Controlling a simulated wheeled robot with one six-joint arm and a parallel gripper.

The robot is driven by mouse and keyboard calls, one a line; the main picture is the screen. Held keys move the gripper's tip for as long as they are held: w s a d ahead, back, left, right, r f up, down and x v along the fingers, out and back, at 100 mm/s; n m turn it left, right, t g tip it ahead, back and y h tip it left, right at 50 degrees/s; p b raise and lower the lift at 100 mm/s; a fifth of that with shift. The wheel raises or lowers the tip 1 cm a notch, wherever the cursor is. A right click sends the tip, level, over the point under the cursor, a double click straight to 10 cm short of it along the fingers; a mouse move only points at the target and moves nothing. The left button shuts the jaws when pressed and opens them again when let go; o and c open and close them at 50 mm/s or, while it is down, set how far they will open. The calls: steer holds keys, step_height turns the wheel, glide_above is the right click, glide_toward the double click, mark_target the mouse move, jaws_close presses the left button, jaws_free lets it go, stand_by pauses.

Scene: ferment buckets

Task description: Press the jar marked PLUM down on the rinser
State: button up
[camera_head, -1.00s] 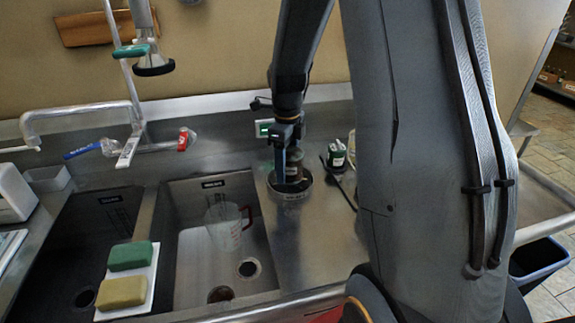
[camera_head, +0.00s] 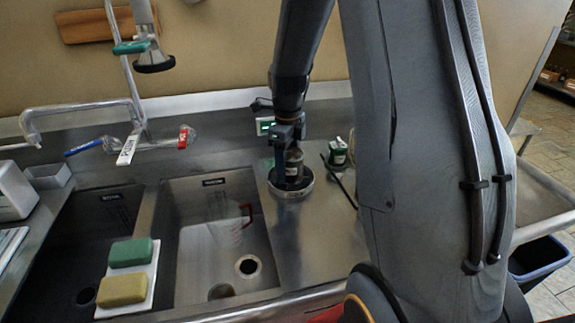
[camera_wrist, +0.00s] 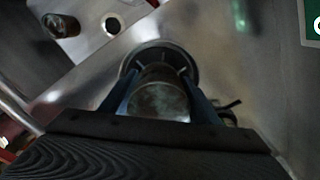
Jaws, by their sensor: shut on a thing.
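My gripper (camera_head: 289,152) points down at the counter beside the right basin and is shut on a jar (camera_head: 293,165). In the wrist view the jar (camera_wrist: 159,97) sits between the two blue fingers, seen from above. The jar stands upright over the round rinser (camera_head: 291,187), whose rim shows around its base; the rinser also shows in the wrist view (camera_wrist: 160,52) with its spokes. The jar's label is too small to read. I cannot tell how firmly the jar touches the rinser.
A small green-topped jar (camera_head: 338,152) stands right of the rinser. Green (camera_head: 130,252) and yellow (camera_head: 122,289) sponges lie on a white board across the divider. The faucet (camera_head: 85,108) is at the left.

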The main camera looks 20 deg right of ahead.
mark_target(288, 152)
steer(key=shift+f, duration=0.55)
stand_by(1.5)
steer(key=shift+r, duration=0.1)
steer(key=shift+r+p, duration=2.75)
steer(key=shift+r, duration=1.25)
steer(key=shift+s+f, duration=0.1)
